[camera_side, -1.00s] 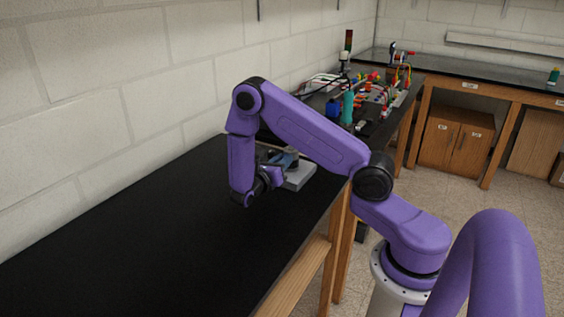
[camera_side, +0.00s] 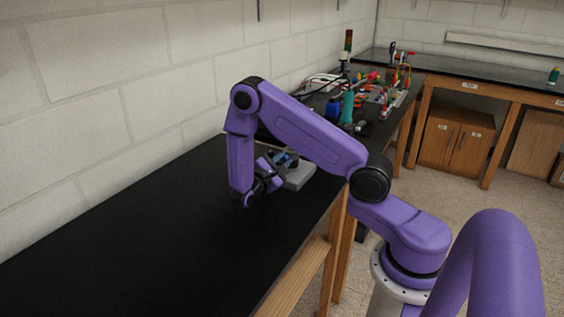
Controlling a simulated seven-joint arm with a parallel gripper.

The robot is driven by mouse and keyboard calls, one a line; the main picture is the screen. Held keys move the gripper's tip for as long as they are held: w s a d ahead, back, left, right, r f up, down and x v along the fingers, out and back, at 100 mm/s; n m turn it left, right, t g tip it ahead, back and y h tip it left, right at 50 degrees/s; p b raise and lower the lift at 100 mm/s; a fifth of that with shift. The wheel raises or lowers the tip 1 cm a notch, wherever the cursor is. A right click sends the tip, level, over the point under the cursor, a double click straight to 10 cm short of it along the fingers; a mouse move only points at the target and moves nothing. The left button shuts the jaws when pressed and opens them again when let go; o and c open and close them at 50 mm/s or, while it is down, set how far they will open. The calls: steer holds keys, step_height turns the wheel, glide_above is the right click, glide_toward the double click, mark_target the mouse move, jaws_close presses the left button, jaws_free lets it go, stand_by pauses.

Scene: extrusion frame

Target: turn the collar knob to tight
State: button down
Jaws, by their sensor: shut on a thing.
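A light grey block (camera_side: 300,177) sits on the black bench top, just right of my wrist. My gripper (camera_side: 285,159) is over this block, low and tilted, with its fingers shut on the collar knob. The knob itself is small and mostly hidden by the fingers and my wrist, so its markings and its angle cannot be read. The arm link above hides part of the area behind the block.
The black bench top (camera_side: 130,240) is clear at the near left. A brick wall (camera_side: 100,100) runs along its back edge. Farther along the bench stand a blue item (camera_side: 333,108), a teal bottle (camera_side: 348,107) and several coloured parts and cables.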

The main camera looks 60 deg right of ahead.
steer(key=m, duration=0.4)
steer(key=shift+m, duration=0.3)
steer(key=m, duration=0.3)
steer(key=shift+m, duration=0.4)
steer(key=m, duration=0.4)
steer(key=shift+m, duration=1.8)
steer(key=c, duration=1)
jaws_free()
